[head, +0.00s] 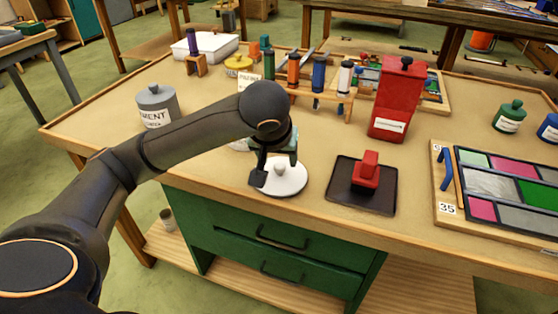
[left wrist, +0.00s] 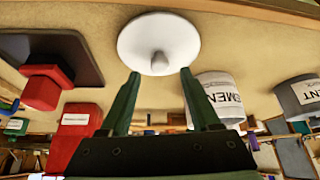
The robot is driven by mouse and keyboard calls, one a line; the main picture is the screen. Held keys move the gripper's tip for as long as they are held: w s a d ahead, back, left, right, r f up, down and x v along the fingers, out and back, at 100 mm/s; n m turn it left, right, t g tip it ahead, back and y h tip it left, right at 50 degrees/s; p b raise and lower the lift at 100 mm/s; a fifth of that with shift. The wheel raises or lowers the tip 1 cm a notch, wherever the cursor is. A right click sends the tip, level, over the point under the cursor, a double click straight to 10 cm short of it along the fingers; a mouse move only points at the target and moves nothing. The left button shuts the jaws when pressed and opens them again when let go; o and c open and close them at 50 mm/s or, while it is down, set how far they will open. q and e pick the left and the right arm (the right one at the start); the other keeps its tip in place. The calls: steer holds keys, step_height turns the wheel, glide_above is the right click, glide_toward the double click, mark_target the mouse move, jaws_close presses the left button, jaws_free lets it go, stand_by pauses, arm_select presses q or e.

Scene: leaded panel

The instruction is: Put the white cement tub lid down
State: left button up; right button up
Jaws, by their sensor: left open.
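The white cement tub lid (head: 289,184) is a round disc with a small knob. It lies flat, knob up, on the bench near the front edge. In the left wrist view the lid (left wrist: 158,30) is straight ahead of the fingers. My left gripper (head: 273,174) is over the lid and open. Its fingertips (left wrist: 160,73) stand on either side of the knob, with a gap on each side. The white cement tub (left wrist: 218,92) stands close by in the left wrist view; my arm hides most of it in the head view. My right gripper is not in view.
Right of the lid, a black tray (head: 345,196) holds a red block-like object (head: 367,170). A red canister (head: 397,100) stands behind it. The leaded panel (head: 490,185) lies at right. The bench's front edge is close to the lid.

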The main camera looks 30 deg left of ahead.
arm_select(q)
steer(key=p+v, duration=0.2)
steer(key=v, duration=0.6)
steer(key=shift+r, duration=0.25)
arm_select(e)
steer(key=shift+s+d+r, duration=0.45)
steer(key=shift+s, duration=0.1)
arm_select(q)
steer(key=shift+s, duration=0.1)
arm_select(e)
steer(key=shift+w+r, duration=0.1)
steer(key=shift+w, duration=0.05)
